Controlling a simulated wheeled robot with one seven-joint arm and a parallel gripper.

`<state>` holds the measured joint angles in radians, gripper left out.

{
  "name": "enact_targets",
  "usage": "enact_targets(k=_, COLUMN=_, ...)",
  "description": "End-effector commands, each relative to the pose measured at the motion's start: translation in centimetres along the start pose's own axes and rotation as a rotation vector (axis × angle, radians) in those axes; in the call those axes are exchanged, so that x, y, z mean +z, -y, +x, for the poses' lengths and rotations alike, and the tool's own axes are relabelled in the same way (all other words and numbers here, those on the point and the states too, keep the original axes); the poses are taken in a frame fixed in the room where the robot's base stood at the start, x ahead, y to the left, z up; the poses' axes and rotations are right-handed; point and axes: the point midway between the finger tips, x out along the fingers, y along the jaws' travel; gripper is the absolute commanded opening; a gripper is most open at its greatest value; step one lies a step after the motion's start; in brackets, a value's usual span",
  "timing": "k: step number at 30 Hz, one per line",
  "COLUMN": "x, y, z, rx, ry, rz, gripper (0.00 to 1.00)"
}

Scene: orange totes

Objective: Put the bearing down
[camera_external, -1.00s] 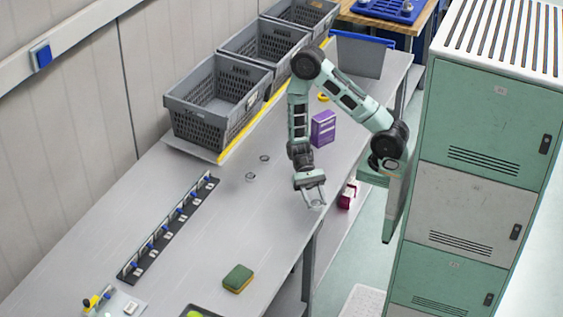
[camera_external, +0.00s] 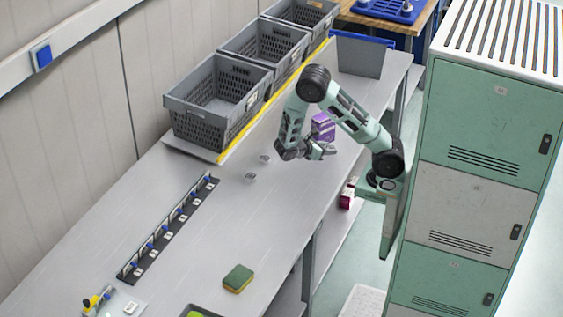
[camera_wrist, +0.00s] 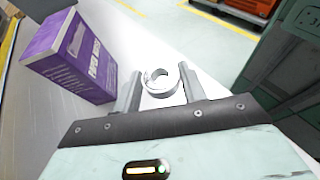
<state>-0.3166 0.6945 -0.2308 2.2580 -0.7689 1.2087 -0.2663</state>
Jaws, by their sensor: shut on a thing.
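My gripper (camera_external: 328,150) is above the grey table, just in front of a purple box. In the wrist view, its two fingers (camera_wrist: 160,79) are shut on a shiny ring-shaped bearing (camera_wrist: 152,89), held near the fingertips. The bearing is too small to make out in the outside view. Two more small metal rings lie on the table left of my gripper, one farther back (camera_external: 265,159) and one nearer (camera_external: 250,177).
The purple box (camera_external: 323,124) stands close by and shows at the left in the wrist view (camera_wrist: 72,55). Grey crates (camera_external: 218,105) line the back.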

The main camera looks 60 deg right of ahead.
Motion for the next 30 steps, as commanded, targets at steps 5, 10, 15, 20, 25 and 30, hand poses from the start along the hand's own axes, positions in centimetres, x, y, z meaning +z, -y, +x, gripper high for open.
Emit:
enact_targets(k=5, x=1.0, y=-3.1, z=-0.4, rx=0.122, ry=-0.001, rz=-0.048, gripper=0.17)
enact_targets(k=10, x=1.0, y=-5.4, z=-1.5, rx=0.15, ry=-0.001, rz=-0.06, gripper=0.17)
enact_targets(k=15, x=0.2, y=-9.0, z=-3.5, rx=0.148, ry=-0.001, rz=-0.059, gripper=0.17)
enact_targets(k=20, x=-0.6, y=-12.5, z=-5.5, rx=0.147, ry=-0.001, rz=-0.058, gripper=0.17)
enact_targets(k=25, x=-1.4, y=-16.1, z=-7.6, rx=0.147, ry=-0.001, rz=-0.058, gripper=0.17)
enact_targets(k=30, x=-2.2, y=-19.2, z=-9.3, rx=0.147, ry=-0.001, rz=-0.059, gripper=0.17)
